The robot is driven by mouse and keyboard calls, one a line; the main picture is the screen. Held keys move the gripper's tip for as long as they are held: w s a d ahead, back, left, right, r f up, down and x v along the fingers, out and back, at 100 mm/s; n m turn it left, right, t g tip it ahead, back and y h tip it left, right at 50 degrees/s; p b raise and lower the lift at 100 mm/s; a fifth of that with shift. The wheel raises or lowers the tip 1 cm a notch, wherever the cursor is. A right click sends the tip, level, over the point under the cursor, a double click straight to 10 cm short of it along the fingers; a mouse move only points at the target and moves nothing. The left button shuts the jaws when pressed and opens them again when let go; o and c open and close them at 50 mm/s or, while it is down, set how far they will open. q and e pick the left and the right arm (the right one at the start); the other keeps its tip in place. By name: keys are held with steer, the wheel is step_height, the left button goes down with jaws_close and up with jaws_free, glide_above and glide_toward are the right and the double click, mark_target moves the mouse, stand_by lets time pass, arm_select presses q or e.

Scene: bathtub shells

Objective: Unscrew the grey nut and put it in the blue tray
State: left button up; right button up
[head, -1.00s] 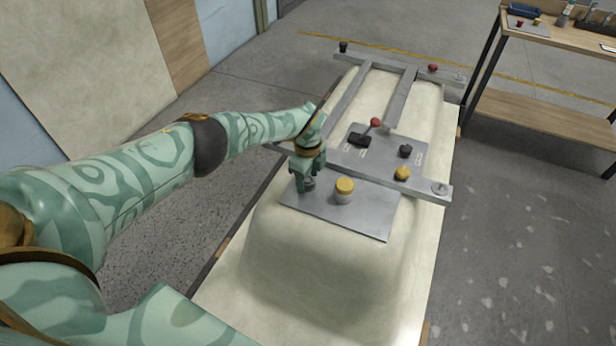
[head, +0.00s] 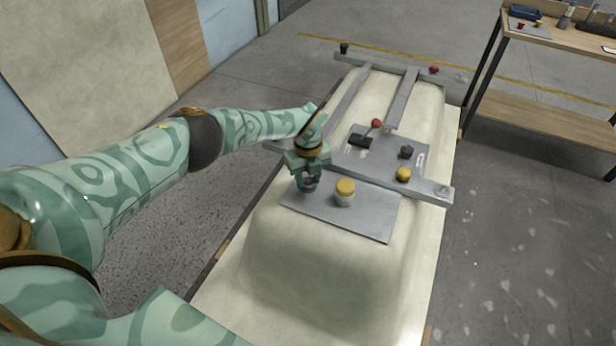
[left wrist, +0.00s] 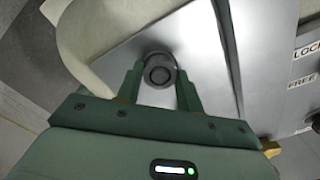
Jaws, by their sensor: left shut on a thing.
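The grey nut (left wrist: 160,68) is a dark grey ring with a round centre, between the two green fingers in the left wrist view. My left gripper (head: 307,184) is shut on it, low over the left end of the metal plate (head: 365,220) on the tub shell. The nut (head: 308,187) is mostly covered by the gripper in the head view. I cannot tell how far up its stud it sits. The blue tray (head: 524,11) lies at the back of the wooden bench at the top right. My right gripper is not in view.
A yellow-lidded jar (head: 345,193) stands just right of my left gripper. Behind it are a metal crossbar (head: 375,177), a yellow knob (head: 403,174), a black knob (head: 406,152) and a red-tipped lever (head: 376,124). Open floor lies between the shell and the bench (head: 560,32).

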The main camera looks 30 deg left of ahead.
arm_select(q)
steer(key=shift+r+n+p, duration=0.15)
steer(key=shift+n+p, duration=0.3)
steer(key=shift+n, duration=0.65)
steer(key=n+p, duration=0.1)
steer(key=n, duration=0.2)
steer(key=shift+n, duration=0.4)
steer(key=n+p, duration=0.1)
steer(key=n, duration=0.2)
steer(key=shift+n, duration=0.3)
steer(key=n, duration=0.3)
steer(key=o, duration=1.1)
steer(key=shift+f, duration=0.2)
steer(key=shift+c, duration=0.6)
